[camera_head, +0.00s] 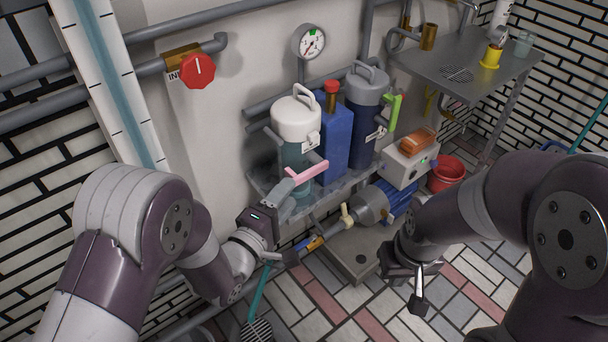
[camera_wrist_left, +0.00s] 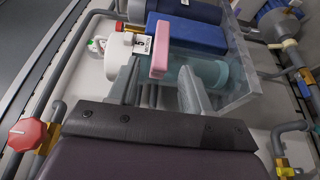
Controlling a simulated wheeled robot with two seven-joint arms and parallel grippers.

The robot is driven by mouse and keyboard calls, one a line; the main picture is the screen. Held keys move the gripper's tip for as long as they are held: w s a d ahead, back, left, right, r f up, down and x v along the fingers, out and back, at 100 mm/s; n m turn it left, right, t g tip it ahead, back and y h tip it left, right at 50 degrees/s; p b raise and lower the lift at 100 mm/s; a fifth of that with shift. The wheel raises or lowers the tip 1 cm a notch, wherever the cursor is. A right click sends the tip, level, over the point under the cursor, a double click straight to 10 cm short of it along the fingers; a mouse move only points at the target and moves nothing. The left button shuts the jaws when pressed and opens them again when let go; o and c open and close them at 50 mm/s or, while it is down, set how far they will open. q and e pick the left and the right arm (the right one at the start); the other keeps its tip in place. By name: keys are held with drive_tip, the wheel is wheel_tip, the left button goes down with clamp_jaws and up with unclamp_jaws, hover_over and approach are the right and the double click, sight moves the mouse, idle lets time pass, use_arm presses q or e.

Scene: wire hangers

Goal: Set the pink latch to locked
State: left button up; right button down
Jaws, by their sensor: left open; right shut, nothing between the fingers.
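The pink latch (camera_head: 307,171) is a bar on the front of the teal canister with a white lid (camera_head: 297,109). In the head view it sticks out to the right, slanting slightly up. In the left wrist view the pink latch (camera_wrist_left: 160,50) runs lengthwise at the picture's middle. My left gripper (camera_head: 289,182) is open at the latch's left end. In the left wrist view its fingers (camera_wrist_left: 161,82) stand on either side of the latch's near end; I cannot tell whether they touch it. My right gripper (camera_head: 417,298) is shut and empty above the floor at right.
A blue container (camera_head: 334,140) and a dark blue canister (camera_head: 366,115) with a green latch (camera_head: 396,108) stand beside the teal canister on a shelf. Below are pipes and a pump (camera_head: 372,203). A red valve knob (camera_head: 198,71) is at upper left. The floor at lower right is mostly clear.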

sight(304, 174)
use_arm(q)
drive_tip(key=b+x, duration=0.1)
drive_tip(key=x, duration=0.7)
clamp_jaws()
